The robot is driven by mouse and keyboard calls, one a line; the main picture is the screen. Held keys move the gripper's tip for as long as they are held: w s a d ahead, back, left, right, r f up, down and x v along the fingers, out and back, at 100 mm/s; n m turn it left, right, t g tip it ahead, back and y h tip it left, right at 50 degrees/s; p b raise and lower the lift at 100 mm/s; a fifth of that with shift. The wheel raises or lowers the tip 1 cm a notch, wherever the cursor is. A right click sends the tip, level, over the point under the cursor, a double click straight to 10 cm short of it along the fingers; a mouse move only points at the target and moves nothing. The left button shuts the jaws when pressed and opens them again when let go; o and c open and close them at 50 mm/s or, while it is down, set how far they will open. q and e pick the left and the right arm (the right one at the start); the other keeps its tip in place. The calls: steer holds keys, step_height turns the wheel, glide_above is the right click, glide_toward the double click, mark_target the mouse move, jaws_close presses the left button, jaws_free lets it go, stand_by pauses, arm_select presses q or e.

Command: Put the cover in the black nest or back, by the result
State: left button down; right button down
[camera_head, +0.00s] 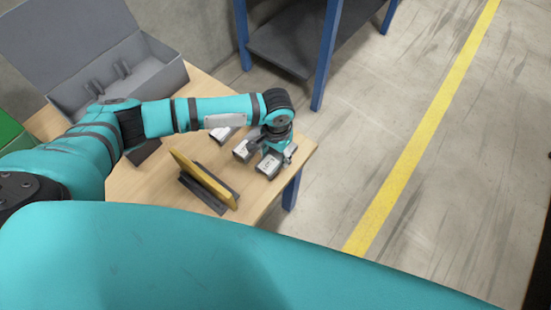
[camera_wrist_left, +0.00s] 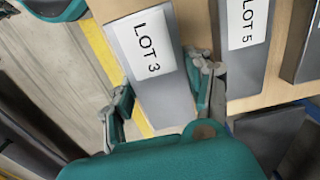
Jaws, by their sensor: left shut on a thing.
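My left gripper (camera_head: 279,152) is over the right end of the wooden table. In the left wrist view its fingers (camera_wrist_left: 163,95) are on either side of a grey block labelled LOT 3 (camera_wrist_left: 168,103), shut on it. This block also shows in the head view (camera_head: 268,164), near the table edge. I cannot tell whether it is lifted. A second block, labelled LOT 5 (camera_wrist_left: 243,65), is beside it, apart from it. I cannot tell for sure which piece is the cover or the black nest. My right gripper is out of view.
A yellow panel (camera_head: 203,179) stands in a dark holder on the table (camera_head: 254,206). A large grey open box (camera_head: 160,76) is at the back left, with a green thing (camera_head: 12,135) left of it. A blue-legged shelf (camera_head: 287,48) stands beyond. The floor at right is clear.

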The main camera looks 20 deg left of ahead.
mark_target(276, 160)
arm_select(q)
steer(key=shift+f, duration=1.45)
steer(key=c, duration=0.5)
jaws_free()
steer(key=shift+f, duration=0.1)
step_height(276, 160, up, 12)
steer(key=shift+r+p, duration=0.15)
steer(key=shift+p, duration=0.45)
